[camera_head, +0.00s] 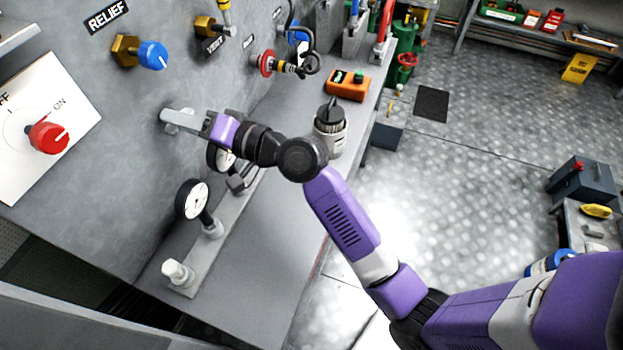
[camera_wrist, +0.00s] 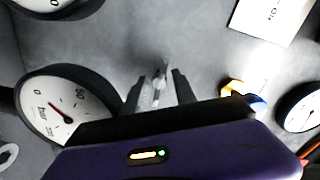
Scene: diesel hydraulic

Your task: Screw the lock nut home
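A brass hex nut (camera_head: 125,50) sits at the panel behind the blue relief knob (camera_head: 152,55); I take it as the lock nut. In the wrist view the brass nut (camera_wrist: 232,87) is right of my fingers, with the blue knob (camera_wrist: 257,103) beside it. My gripper (camera_head: 183,122) is below and right of the nut in the head view, apart from it and close to the panel. In the wrist view my gripper's (camera_wrist: 158,95) fingers stand apart. A thin silver piece (camera_wrist: 158,84) shows between them; I cannot tell whether they touch it.
An OFF/ON plate with a red knob (camera_head: 48,137) is on the left. A pressure gauge (camera_head: 192,200) stands below my gripper. More brass and red fittings (camera_head: 267,63) are right along the panel. A black-capped bottle (camera_head: 330,128) and orange meter (camera_head: 347,86) stand on the bench.

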